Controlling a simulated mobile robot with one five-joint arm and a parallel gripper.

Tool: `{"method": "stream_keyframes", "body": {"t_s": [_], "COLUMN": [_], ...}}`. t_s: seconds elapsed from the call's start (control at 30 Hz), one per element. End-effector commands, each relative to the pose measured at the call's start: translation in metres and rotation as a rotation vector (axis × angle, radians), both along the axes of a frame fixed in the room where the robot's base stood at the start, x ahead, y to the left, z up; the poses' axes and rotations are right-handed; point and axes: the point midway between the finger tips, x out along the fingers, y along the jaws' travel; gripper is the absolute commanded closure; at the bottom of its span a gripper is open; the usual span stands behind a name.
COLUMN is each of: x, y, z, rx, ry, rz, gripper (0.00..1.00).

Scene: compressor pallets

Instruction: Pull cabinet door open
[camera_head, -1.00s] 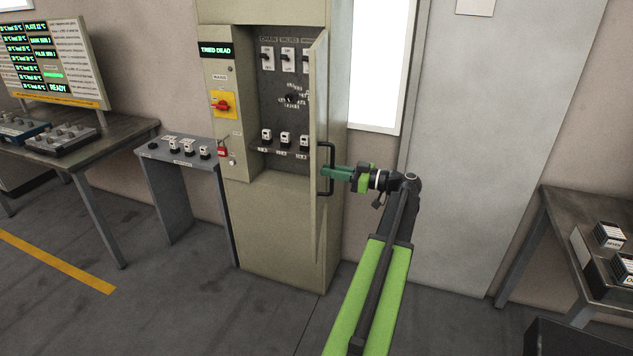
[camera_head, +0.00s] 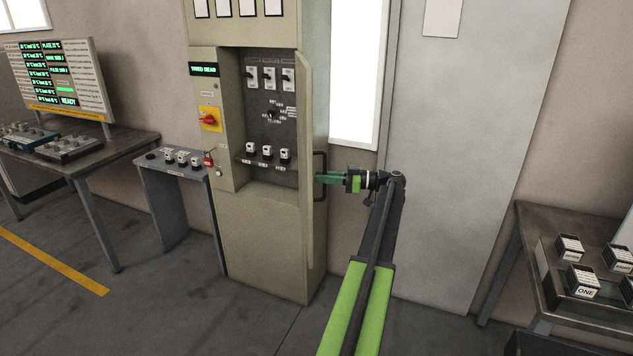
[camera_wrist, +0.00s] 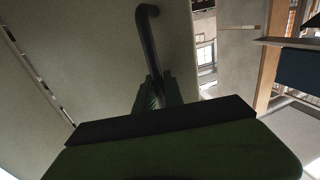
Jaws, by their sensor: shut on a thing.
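The tall beige cabinet (camera_head: 262,235) stands against the wall, with its front recess exposed. Its door (camera_head: 312,130) stands open on the right side, swung out and seen nearly edge-on. A black bar handle (camera_head: 320,157) is on the door's outer face. My gripper (camera_head: 322,178) reaches it from the right and is shut on the handle. In the wrist view the dark handle (camera_wrist: 148,40) runs down between the green fingers (camera_wrist: 157,92), and the pale door face (camera_wrist: 85,50) fills the left. The fingertips' exact contact is partly hidden.
Switches and a red-and-yellow rotary switch (camera_head: 210,118) are on the cabinet front. A small grey stand (camera_head: 160,185) and a table with a display board (camera_head: 62,75) are at left. A bench (camera_head: 520,225) with labelled boxes (camera_head: 571,248) is at right. Floor in front is clear.

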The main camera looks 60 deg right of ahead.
Motion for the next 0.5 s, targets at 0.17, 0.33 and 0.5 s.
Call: {"method": "stream_keyframes", "body": {"t_s": [0.17, 0.33, 0.5], "x": [0.005, 0.011, 0.014], "y": [0.007, 0.010, 0.011], "z": [0.000, 0.000, 0.000], "rx": [-0.001, -0.001, 0.000], "ry": [0.001, 0.001, 0.001], "rz": [0.017, 0.023, 0.024], "gripper": [1.00, 0.68, 0.66]}}
